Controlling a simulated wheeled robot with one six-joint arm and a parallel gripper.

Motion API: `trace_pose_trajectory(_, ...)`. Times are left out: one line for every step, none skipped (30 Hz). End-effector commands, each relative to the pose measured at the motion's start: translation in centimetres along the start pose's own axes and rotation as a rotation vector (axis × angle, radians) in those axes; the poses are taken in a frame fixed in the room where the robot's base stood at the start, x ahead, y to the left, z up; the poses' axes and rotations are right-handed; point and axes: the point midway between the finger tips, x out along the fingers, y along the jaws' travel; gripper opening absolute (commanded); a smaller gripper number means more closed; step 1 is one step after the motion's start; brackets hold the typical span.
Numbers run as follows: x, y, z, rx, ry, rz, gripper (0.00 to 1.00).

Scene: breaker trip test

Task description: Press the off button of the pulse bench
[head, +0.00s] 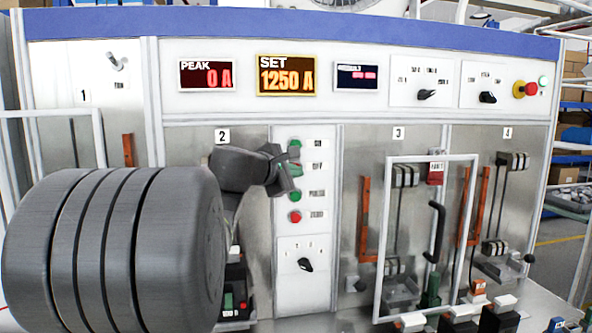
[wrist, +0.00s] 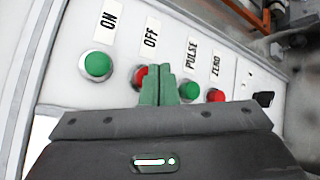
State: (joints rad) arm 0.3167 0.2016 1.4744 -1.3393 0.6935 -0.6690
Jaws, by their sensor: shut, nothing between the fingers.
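The off button (wrist: 139,77) is red and sits under the label OFF (wrist: 151,33) in the wrist view. My gripper (wrist: 157,85) is shut with nothing between its green-tipped fingers. The fingertips overlap the right part of the off button, and I cannot tell whether they touch it. In the head view my gripper (head: 291,168) is at the button strip (head: 308,232) of the pulse bench (head: 400,130) and hides the off button there. The green ON button (wrist: 97,66) is to the left; the green PULSE button (wrist: 190,91) and red ZERO button (wrist: 216,96) are to the right.
Displays above read PEAK 0 A (head: 207,76) and SET 1250 A (head: 287,76). A rotary knob (head: 306,265) sits below the buttons. A white frame (head: 384,225) stands before bay 3 at the right. A red stop button (head: 531,89) is at the upper right.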

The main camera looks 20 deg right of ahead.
Motion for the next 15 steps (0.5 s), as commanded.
trace_pose_trajectory(0.03, 0.02, -0.02, 0.0, 0.0, 0.0, 0.0)
trace_pose_trajectory(0.06, 0.04, -0.05, 0.0, 0.0, 0.0, 0.0)
trace_pose_trajectory(0.13, 0.08, -0.1, 0.0, 0.0, 0.0, 0.0)
trace_pose_trajectory(0.2, 0.12, -0.16, 0.0, 0.0, 0.0, 0.0)
trace_pose_trajectory(0.27, 0.17, -0.22, 0.0, 0.0, -0.001, 0.0)
trace_pose_trajectory(0.38, 0.24, -0.3, -0.001, 0.0, -0.001, 0.0)
trace_pose_trajectory(0.46, 0.3, -0.36, 0.0, 0.0, -0.001, 0.0)
trace_pose_trajectory(0.53, 0.36, -0.41, 0.0, 0.0, -0.001, 0.0)
trace_pose_trajectory(0.58, 0.42, -0.44, 0.0, 0.0, 0.0, 0.0)
trace_pose_trajectory(0.61, 0.45, -0.46, 0.0, 0.0, 0.0, 0.0)
trace_pose_trajectory(0.61, 0.46, -0.46, 0.0, 0.0, 0.0, 0.0)
trace_pose_trajectory(0.61, 0.46, -0.46, 0.0, 0.0, 0.0, 0.0)
trace_pose_trajectory(0.6, 0.45, -0.46, 0.0, 0.0, 0.0, 0.0)
trace_pose_trajectory(0.6, 0.45, -0.46, 0.0, 0.0, 0.0, 0.0)
trace_pose_trajectory(0.6, 0.44, -0.46, 0.0, 0.0, 0.0, 0.0)
